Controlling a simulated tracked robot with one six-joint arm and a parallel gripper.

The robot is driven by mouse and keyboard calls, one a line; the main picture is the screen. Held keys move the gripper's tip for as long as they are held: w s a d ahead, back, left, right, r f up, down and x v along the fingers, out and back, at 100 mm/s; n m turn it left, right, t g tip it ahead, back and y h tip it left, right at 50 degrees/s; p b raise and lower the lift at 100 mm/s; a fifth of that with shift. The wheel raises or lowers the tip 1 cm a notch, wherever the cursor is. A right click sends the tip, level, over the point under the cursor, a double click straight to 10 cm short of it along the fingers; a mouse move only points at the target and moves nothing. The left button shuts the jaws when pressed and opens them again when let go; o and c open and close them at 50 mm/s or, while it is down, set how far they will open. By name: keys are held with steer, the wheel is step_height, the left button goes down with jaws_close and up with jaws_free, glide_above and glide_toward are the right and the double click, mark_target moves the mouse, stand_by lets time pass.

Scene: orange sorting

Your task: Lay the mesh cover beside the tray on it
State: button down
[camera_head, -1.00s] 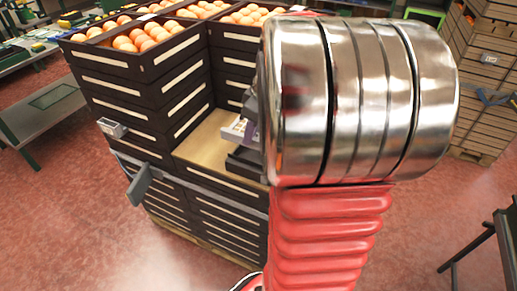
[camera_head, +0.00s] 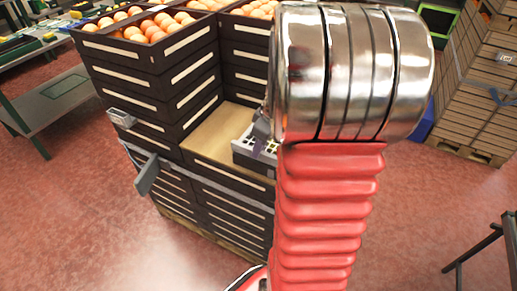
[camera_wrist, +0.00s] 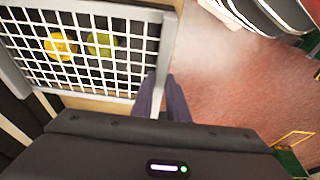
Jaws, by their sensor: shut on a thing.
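The mesh cover (camera_wrist: 138,14) is a white wire grid in a grey frame. In the wrist view it lies over the dark tray, and a yellow fruit (camera_wrist: 61,46) and a greenish fruit (camera_wrist: 101,44) show through it. I cannot tell whether the cover touches the tray all round.
The tray stands on a wooden board (camera_head: 215,137) on stacked dark crates. Taller crate stacks with oranges (camera_head: 150,27) rise behind and left. Wooden crates (camera_head: 485,80) stand at the right. The red floor (camera_head: 415,215) in front is mostly clear.

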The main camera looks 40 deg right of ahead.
steer(key=shift+f, duration=0.6)
steer(key=c, duration=1.7)
jaws_free()
steer(key=shift+c, duration=0.2)
steer(key=shift+r, duration=0.1)
steer(key=shift+r, duration=0.5)
steer(key=v, duration=1.1)
steer(key=shift+r, duration=0.3)
steer(key=shift+s, duration=0.15)
